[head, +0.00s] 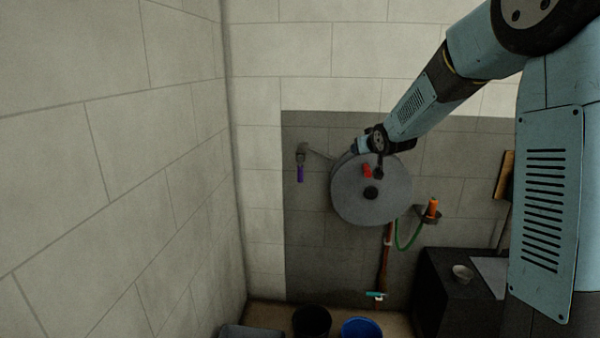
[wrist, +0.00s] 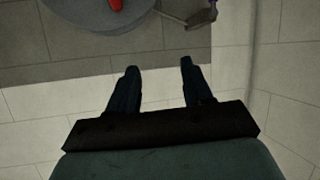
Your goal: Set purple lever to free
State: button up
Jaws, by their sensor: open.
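The purple lever (head: 300,173) hangs downward from a grey wall fitting (head: 301,153), left of the large round grey disc (head: 365,205) in the head view. In the wrist view the scene appears upside down. There the lever's fitting (wrist: 203,17) is at the upper right and a bit of purple grip (wrist: 213,3) shows at the top edge. My gripper (wrist: 158,66) is open and empty, its two dark fingers apart and touching nothing visible. In the head view my wrist is by the disc's upper edge, right of the lever; the fingers cannot be made out.
The disc carries a red handle (head: 367,171) and a dark knob (head: 371,193). An orange object (head: 432,208) with a green hose (head: 404,238) is at right. A black bucket (head: 312,322) and blue bucket (head: 361,329) stand below. The side wall (head: 150,160) is left of the lever.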

jog(key=w+a+f+n+t+y, duration=0.1)
jog(key=w+a+f+y, duration=0.2)
jog(key=w+a+f, duration=0.5)
jog(key=n+t+y, duration=0.1)
jog(key=n+y, duration=0.1)
jog(key=y, duration=0.2)
send_near(302, 171)
jog(key=x, duration=1.1)
jog(key=shift+w+a, duration=0.15)
grip_shut()
